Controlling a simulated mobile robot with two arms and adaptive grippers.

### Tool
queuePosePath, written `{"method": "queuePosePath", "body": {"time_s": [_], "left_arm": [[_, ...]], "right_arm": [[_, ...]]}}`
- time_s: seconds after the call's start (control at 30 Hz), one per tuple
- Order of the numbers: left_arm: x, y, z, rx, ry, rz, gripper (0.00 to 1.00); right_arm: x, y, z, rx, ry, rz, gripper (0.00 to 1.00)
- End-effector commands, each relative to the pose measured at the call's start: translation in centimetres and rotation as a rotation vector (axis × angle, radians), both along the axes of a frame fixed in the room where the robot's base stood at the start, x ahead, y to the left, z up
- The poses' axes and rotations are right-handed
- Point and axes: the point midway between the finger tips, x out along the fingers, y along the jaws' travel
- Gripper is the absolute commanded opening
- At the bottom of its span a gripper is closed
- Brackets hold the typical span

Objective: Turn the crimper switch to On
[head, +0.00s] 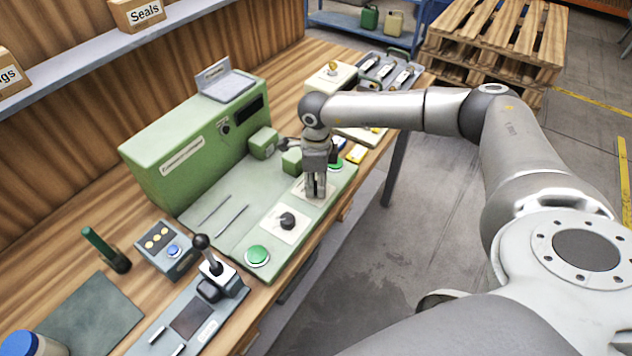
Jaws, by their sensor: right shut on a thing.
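The green machine (195,140) stands on the wooden workbench. Its pale green base (215,245) carries a black rotary knob on a white plate (285,223). A second white plate (327,201) lies further along, towards the far end. My right gripper (316,196) points down over this second plate and is shut on the small switch knob there. Its fingers hide that knob, so its setting cannot be seen. The lettering on the plates is too small to read. My left gripper is not in view.
Green push buttons sit at the base's near end (257,256) and far end (336,167). A lever unit (211,270) and a button box (167,250) stand at the near left. A grey tray (388,72) lies at the back. Open floor is right of the bench.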

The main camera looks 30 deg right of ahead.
Motion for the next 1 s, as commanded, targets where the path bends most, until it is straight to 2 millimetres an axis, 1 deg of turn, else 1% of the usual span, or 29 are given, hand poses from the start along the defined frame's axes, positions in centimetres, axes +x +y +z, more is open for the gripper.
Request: {"method": "queuePosePath", "body": {"time_s": [0.17, 0.37, 1.0], "left_arm": [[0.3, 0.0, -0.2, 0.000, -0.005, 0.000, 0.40], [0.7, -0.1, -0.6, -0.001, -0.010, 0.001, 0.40], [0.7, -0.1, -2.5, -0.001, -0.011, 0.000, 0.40]], "right_arm": [[0.0, 0.0, 0.0, 0.000, 0.000, -0.041, 0.04], [0.0, 0.0, -0.1, 0.000, -0.001, -0.154, 0.04], [0.1, 0.0, -0.1, 0.001, -0.002, -0.737, 0.04]]}}
